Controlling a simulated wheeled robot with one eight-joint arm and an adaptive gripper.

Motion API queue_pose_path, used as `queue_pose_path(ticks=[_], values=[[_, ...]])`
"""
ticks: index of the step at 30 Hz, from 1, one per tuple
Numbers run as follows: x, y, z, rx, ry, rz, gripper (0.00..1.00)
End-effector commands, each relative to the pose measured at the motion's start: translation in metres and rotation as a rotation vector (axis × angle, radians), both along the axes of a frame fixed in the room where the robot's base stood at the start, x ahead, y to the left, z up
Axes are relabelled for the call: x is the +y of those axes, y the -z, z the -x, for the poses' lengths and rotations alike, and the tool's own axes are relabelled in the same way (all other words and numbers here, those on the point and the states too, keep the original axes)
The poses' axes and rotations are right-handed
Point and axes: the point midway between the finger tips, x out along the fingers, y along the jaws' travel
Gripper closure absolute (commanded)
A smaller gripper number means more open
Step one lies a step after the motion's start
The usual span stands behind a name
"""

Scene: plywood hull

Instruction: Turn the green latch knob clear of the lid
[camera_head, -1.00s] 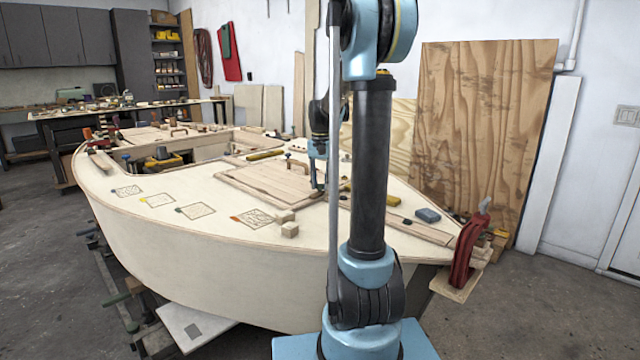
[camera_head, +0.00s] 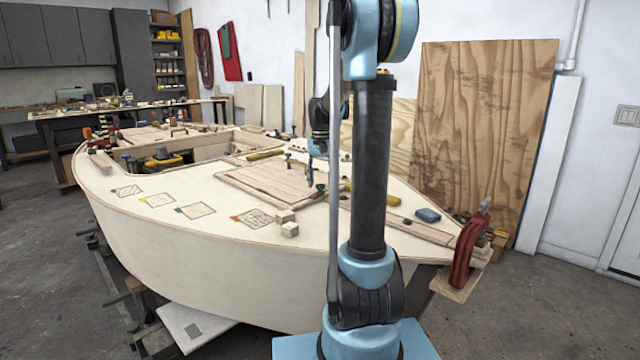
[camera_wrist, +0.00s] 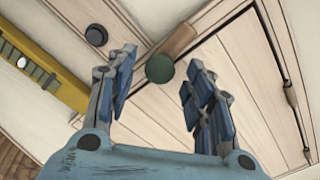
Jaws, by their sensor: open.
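The round green latch knob (camera_wrist: 159,69) shows in the wrist view between my open fingers, near the level of their tips. It also shows small in the head view (camera_head: 320,187). A short brown wooden bar (camera_wrist: 178,40) runs from the knob up and right, close to the lid's edge; I cannot tell whether it overlaps the lid. The pale plank lid (camera_wrist: 235,75) lies to the right and below the knob. My gripper (camera_wrist: 160,73) is open and empty, above the lid, with no clear contact with the knob. In the head view my gripper (camera_head: 309,176) is beside the knob.
A black round fitting (camera_wrist: 96,35) and a yellow tool (camera_wrist: 40,70) lie left of the knob in the wrist view. A dark metal rod (camera_wrist: 291,95) runs along the lid's right. Wooden blocks (camera_head: 288,223) and a blue-grey block (camera_head: 428,215) are on the hull deck.

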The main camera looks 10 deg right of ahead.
Motion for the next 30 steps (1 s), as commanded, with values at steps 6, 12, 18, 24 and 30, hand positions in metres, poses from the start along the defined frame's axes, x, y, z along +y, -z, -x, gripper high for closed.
queue_pose_path(ticks=[6,12,18,24,30], values=[[0.0,-0.031,0.0,0.0,0.0,0.0,0.52],[0.0,-0.068,-0.001,0.001,0.0,0.0,0.52],[0.0,-0.097,-0.001,0.001,0.0,0.0,0.52],[0.0,-0.111,-0.001,0.001,0.0,0.0,0.52],[0.0,-0.113,-0.001,0.001,0.0,0.0,0.52]])
